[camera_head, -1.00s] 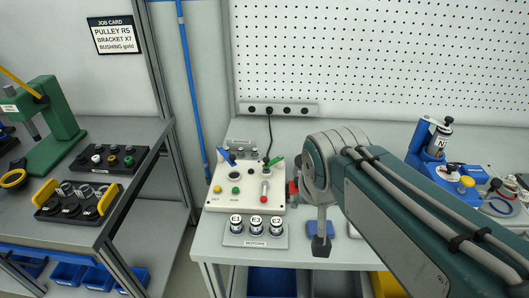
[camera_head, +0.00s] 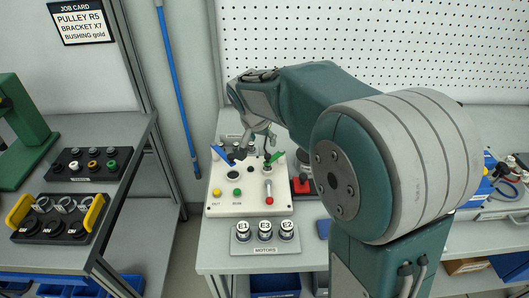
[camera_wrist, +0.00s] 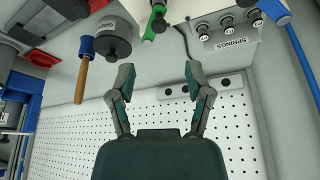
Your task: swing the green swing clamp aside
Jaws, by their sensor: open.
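The green swing clamp (camera_head: 274,158) is a green lever near the back right of the white panel (camera_head: 222,205); its lower part stands on the panel. In the wrist view the green clamp (camera_wrist: 157,18) shows at the top edge, roughly in line with the gap between my fingers and beyond their tips. My gripper (camera_head: 256,146) is open and empty, over the back of the panel between the blue and green levers in the picture. In the wrist view its spread fingers (camera_wrist: 158,74) are apart from the clamp. The clamp's far end is cut off there.
A blue lever (camera_head: 222,154) stands to the left on the panel. A red-knobbed lever (camera_head: 268,190) and yellow and green buttons are in front. A pegboard (camera_head: 380,50) rises behind.

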